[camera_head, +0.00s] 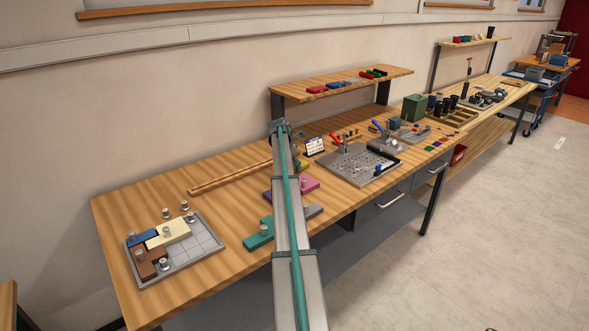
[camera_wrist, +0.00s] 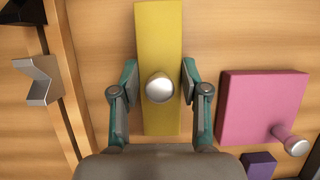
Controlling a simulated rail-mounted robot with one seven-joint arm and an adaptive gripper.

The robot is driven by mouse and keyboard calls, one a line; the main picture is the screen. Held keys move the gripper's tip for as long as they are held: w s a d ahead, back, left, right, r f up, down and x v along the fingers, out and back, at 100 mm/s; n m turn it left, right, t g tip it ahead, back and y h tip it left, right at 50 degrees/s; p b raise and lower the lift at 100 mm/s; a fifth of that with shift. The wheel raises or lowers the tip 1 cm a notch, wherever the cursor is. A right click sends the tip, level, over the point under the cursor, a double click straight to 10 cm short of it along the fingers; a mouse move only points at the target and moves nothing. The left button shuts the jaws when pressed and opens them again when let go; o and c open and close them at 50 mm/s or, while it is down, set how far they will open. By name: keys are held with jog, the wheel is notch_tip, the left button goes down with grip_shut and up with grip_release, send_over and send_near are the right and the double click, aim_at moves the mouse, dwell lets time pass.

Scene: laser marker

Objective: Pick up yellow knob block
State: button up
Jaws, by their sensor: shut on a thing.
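The yellow knob block (camera_wrist: 158,35) is a long flat bar with a round silver knob (camera_wrist: 159,88) on top, upright in the middle of the wrist view. My gripper (camera_wrist: 159,80) is over it, one finger along each long side, and is shut on it across its width. The knob sits between the fingers. Whether the block rests on the table or is just off it, I cannot tell.
A pink knob block (camera_wrist: 262,105) lies right of the gripper, with a purple piece (camera_wrist: 259,165) below it. A wooden rail (camera_head: 230,178) runs to the left. A grey grid tray (camera_head: 205,245) holds cream, blue and brown blocks. A teal knob block (camera_head: 259,236) is near the front edge.

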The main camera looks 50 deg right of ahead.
jog(key=shift+r, duration=0.1)
jog(key=shift+r, duration=0.45)
notch_tip(320, 180, up, 2)
jog(key=shift+r+b, duration=0.1)
jog(key=shift+b, duration=0.3)
jog(key=s+a+r+b, duration=0.3)
jog(key=s+a+r, duration=0.6)
jog(key=s, duration=0.1)
notch_tip(320, 180, up, 9)
jog(key=p, duration=0.5)
jog(key=shift+s+p, duration=0.25)
jog(key=shift+p, duration=0.1)
jog(key=shift+a+f, duration=0.1)
jog(key=shift+f, duration=0.05)
